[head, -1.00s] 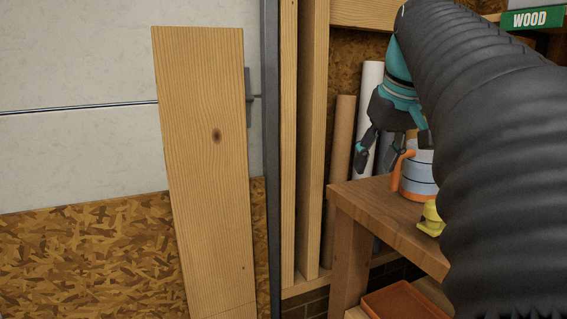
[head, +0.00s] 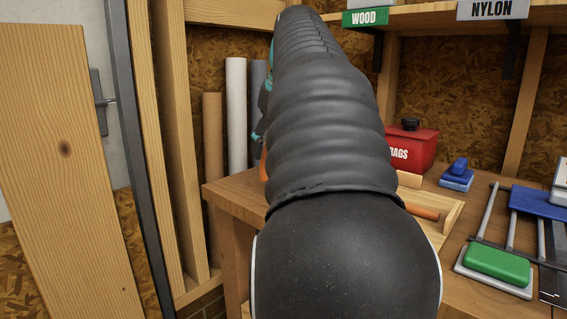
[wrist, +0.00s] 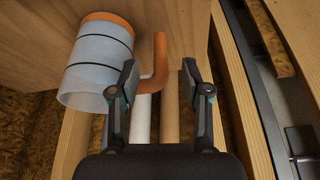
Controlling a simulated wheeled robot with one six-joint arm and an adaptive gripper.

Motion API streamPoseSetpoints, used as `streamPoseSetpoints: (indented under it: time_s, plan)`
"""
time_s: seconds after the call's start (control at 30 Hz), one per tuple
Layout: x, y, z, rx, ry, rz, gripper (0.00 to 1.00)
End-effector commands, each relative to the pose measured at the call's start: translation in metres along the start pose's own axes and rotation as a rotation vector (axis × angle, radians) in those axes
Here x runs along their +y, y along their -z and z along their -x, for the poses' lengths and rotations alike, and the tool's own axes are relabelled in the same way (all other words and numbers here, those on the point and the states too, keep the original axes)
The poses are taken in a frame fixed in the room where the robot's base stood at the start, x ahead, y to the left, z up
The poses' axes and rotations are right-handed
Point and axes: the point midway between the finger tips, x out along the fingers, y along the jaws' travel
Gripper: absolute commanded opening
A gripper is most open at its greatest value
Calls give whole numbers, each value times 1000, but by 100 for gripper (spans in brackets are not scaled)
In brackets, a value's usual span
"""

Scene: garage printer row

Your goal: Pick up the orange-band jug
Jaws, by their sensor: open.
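The orange-band jug (wrist: 95,62) is at the upper left of the wrist view. It has a pale body with dark rings, an orange band at one end and an orange handle (wrist: 160,55). My gripper (wrist: 158,66) is open and empty. The handle shows between its two fingers, and the jug's body lies left of the left finger. I cannot tell how deep the handle is between the fingers. In the head view my arm hides nearly all of the jug and gripper; only an orange sliver of the jug (head: 263,160) shows.
The wooden bench (head: 232,190) carries a red rags box (head: 415,145), a blue block (head: 457,175), a green-topped block (head: 497,263) and a wooden tray (head: 452,215) at right. Upright rolls (head: 236,115) stand behind the bench's left end. Wooden posts (head: 185,150) and a leaning board are left.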

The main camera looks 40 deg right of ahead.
Motion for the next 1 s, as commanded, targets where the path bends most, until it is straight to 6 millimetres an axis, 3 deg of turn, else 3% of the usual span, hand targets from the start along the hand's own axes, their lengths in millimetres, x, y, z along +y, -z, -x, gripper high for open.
streamPoseSetpoints:
  time_s: [0.23,0.53,0.87,1.0]
  plan:
    - [0,0,-16,0,0,0,48]
    - [-1,0,-57,-1,1,0,48]
    - [0,0,-63,1,-1,0,48]
    - [0,0,-63,1,0,0,18]
